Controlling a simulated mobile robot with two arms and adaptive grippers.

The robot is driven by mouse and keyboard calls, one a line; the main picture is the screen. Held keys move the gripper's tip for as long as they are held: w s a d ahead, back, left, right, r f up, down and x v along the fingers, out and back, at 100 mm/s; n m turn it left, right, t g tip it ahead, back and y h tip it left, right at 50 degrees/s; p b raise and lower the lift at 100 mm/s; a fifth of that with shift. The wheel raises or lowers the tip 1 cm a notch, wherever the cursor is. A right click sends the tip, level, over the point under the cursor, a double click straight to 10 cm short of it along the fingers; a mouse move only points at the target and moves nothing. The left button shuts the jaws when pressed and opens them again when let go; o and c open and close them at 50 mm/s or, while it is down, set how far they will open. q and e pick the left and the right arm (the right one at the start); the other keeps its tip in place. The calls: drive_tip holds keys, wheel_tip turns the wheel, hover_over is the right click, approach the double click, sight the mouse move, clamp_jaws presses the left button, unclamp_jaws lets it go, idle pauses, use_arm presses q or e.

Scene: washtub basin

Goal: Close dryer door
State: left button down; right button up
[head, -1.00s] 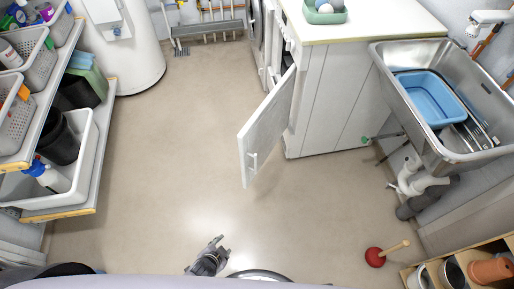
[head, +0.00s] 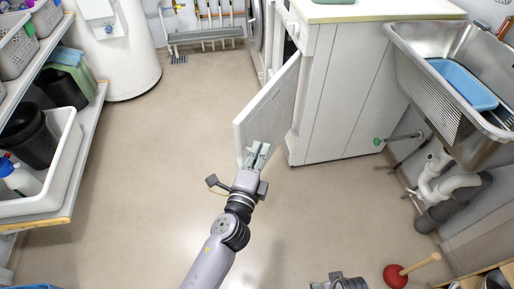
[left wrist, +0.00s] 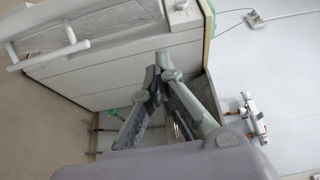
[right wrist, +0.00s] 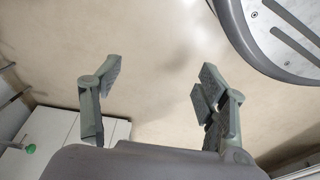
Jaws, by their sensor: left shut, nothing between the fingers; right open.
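The dryer door (head: 270,102) is a pale grey panel that stands open, swung out from the front of the white dryer (head: 335,95). My left gripper (head: 259,152) is shut and empty, in front of the door's lower near part in the head view. It covers the place of the handle there, and I cannot tell whether it touches the door.
A steel sink (head: 440,75) with a blue basin (head: 462,84) stands at the right, with pipes below. Shelves (head: 90,130) line the left side. The floor left of the door is clear.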

use_arm(q)
drive_tip(key=w+a, duration=0.2)
drive_tip(key=w, duration=0.7)
drive_tip(key=shift+w+p, duration=0.3)
drive_tip(key=shift+p, duration=0.1)
use_arm(e)
drive_tip(key=shift+s+d+f, duration=0.1)
drive_tip(key=shift+s+f, duration=0.3)
drive_tip(key=shift+f, duration=0.4)
drive_tip(key=shift+s+d+f, duration=0.1)
drive_tip(key=shift+s+f, duration=0.3)
drive_tip(key=shift+f, duration=0.4)
